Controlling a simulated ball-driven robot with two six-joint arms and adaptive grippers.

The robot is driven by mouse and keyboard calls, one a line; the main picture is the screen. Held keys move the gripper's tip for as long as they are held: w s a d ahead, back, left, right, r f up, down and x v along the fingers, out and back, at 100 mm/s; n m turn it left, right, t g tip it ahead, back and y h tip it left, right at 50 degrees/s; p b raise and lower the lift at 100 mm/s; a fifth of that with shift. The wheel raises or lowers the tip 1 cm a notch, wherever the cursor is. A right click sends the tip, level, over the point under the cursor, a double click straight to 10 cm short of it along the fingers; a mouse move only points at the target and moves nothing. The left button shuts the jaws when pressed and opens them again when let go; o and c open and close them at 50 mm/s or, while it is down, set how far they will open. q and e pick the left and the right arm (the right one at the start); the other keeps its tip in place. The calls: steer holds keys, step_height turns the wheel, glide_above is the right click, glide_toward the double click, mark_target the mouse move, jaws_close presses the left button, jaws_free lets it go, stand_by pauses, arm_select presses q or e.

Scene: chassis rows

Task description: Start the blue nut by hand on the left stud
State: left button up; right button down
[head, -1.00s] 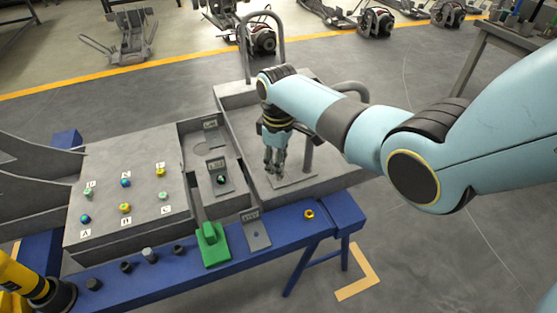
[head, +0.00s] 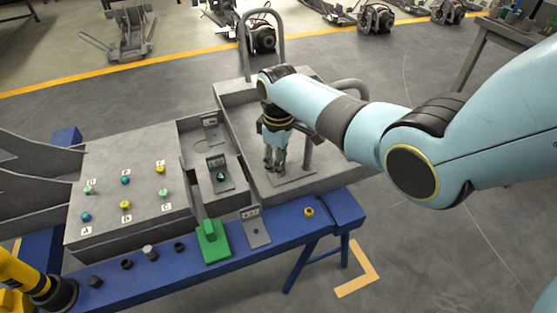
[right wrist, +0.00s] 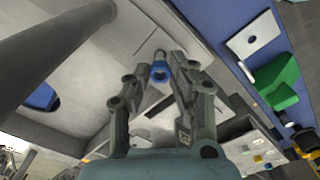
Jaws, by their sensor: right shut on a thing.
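My right gripper (head: 273,166) points down over a flat plate (head: 294,179) in the grey tray at the right of the bench. In the right wrist view, its two fingertips (right wrist: 162,73) close around the blue nut (right wrist: 159,74). The nut's dark hole shows, and a small grey rounded part sits just beyond it; I cannot tell whether this is the left stud or whether the nut touches it. In the head view the nut and any stud under the fingers are hidden. My left gripper is not in view.
A grey upright post (head: 307,152) stands close right of the gripper. A grey board (head: 146,206) at left carries several coloured parts. A green block (head: 212,243) and a yellow nut (head: 309,212) are on the blue front rail. A yellow-and-black device (head: 28,284) stands lower left.

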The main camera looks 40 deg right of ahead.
steer(key=shift+f+b, duration=0.45)
steer(key=shift+f, duration=0.55)
stand_by(0.3)
steer(key=m+p, duration=0.1)
steer(key=m, duration=0.2)
steer(key=shift+r, duration=0.15)
steer(key=shift+f+m+p, duration=0.2)
steer(key=shift+m+p, duration=0.15)
steer(key=shift+m, duration=0.75)
steer(key=shift+r+m+p, duration=0.15)
steer(key=shift+m+p, duration=0.2)
steer(key=shift+m, duration=0.65)
steer(key=m, duration=0.3)
steer(key=shift+s, duration=0.1)
